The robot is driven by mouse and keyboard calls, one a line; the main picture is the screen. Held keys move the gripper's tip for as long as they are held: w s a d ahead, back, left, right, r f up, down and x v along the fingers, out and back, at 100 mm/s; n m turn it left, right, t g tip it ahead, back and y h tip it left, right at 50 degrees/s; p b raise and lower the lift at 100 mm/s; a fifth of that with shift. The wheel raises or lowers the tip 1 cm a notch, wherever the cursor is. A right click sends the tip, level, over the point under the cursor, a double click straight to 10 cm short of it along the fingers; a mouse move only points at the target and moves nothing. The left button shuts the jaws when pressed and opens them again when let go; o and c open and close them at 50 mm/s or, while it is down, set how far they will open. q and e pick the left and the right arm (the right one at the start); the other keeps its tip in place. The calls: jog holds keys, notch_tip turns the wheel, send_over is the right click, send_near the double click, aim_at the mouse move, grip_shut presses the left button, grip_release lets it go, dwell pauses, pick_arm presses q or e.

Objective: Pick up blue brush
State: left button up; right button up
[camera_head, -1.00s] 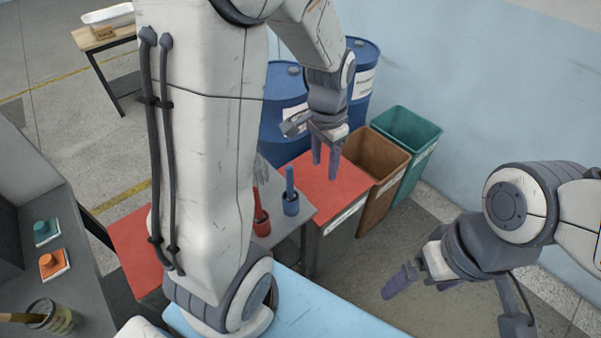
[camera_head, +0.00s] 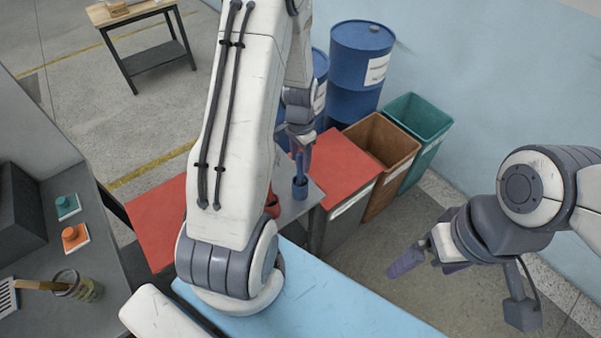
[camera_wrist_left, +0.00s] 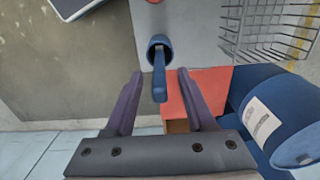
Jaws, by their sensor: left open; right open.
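The blue brush (camera_wrist_left: 159,78) stands handle up in a small blue cup (camera_wrist_left: 160,45) on a grey table. In the head view the blue cup (camera_head: 300,189) shows just under my left gripper (camera_head: 302,157), and the brush's handle is mostly hidden behind the fingers. In the left wrist view my left gripper (camera_wrist_left: 158,95) is open, with the blue handle between its two fingers and a gap on each side. My right gripper (camera_head: 428,265) is open and empty, over the floor at the right, far from the brush.
A red cup (camera_head: 272,205) stands left of the blue one, partly hidden by my left arm. A red-topped surface (camera_head: 340,162), brown bin (camera_head: 385,150), teal bin (camera_head: 420,120) and blue drums (camera_head: 358,70) are close by. A wire basket (camera_wrist_left: 270,28) shows in the wrist view.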

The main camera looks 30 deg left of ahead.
pick_arm(q)
jog(key=shift+f, duration=1.1)
grip_shut()
jog(key=shift+r, duration=0.15)
